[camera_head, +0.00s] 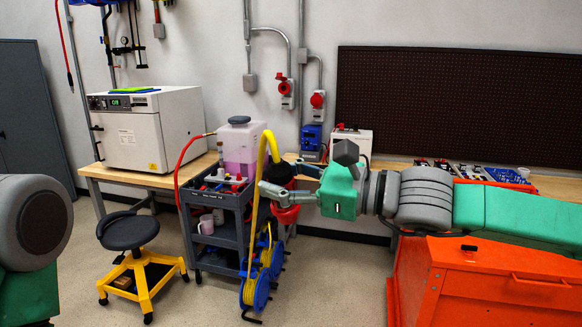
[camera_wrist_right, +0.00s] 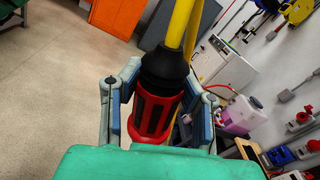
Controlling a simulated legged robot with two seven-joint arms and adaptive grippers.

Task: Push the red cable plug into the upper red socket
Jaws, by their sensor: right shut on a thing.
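My right gripper (camera_head: 276,192) is shut on the red cable plug (camera_head: 286,214), in front of the tool cart. In the wrist view the red ribbed plug body (camera_wrist_right: 156,116) sits between the two fingers, with a black boot and yellow cable (camera_wrist_right: 178,30) leading away from it. In the head view the black boot points up and the red end down. The upper red socket (camera_head: 283,86) is on the back wall, well apart from the plug. A second red socket (camera_head: 317,100) is lower and to its right. My left gripper is out of view.
A grey cart (camera_head: 212,230) with bottles and blue cable reels (camera_head: 258,288) stands by the gripper. A yellow-legged stool (camera_head: 138,240) is left of it. An orange cabinet (camera_head: 490,275) is at right. The workbench (camera_head: 560,186) holds small parts. Open floor lies in front.

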